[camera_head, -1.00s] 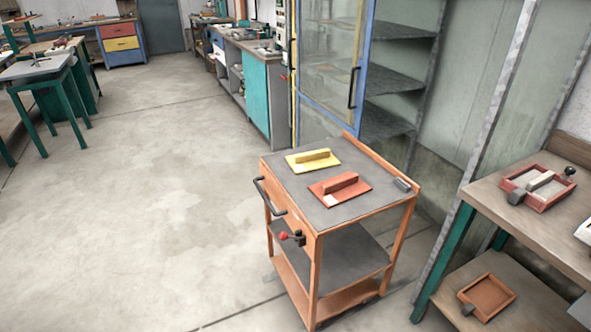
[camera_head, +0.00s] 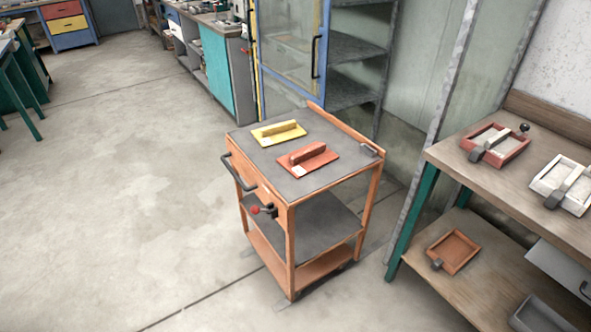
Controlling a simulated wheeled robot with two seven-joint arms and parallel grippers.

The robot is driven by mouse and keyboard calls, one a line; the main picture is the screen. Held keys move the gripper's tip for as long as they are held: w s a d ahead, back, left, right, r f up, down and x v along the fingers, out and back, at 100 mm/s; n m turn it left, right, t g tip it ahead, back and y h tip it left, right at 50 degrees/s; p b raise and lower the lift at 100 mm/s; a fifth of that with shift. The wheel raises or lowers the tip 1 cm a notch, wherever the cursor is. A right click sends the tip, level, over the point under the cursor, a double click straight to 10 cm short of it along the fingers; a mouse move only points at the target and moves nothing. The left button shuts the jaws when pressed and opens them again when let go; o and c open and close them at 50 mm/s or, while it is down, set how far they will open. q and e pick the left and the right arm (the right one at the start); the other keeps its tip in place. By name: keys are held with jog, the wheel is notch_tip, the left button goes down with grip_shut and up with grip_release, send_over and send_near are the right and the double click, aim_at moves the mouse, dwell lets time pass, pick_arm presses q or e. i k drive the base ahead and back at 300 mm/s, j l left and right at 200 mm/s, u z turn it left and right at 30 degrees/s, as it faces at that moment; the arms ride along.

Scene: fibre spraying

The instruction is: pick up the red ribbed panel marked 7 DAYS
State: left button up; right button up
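A red panel (camera_head: 308,159) with a raised red bar across it lies flat on the grey top of the orange cart (camera_head: 336,178). A small white patch shows on its near left corner; no marking is readable at this size. A yellow panel (camera_head: 278,134) of like shape, with a brownish bar, lies just behind it to the left, apart from it. Neither of my grippers shows in the head view.
A workbench (camera_head: 478,174) stands at the right, with a red tray (camera_head: 495,146) and a white tray (camera_head: 562,184) on top and a brown tray (camera_head: 453,251) on its lower shelf. A glass-door cabinet (camera_head: 292,50) stands behind the cart. The floor (camera_head: 110,200) at left is clear.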

aim_at(301, 163)
jog(key=i+j, duration=0.25)
jog(key=j, duration=0.2)
jog(key=i+j+z, duration=0.15)
jog(key=z, duration=0.15)
jog(key=i+j+z, duration=0.1)
jog(key=j+z, duration=0.65)
jog(key=z, duration=0.8)
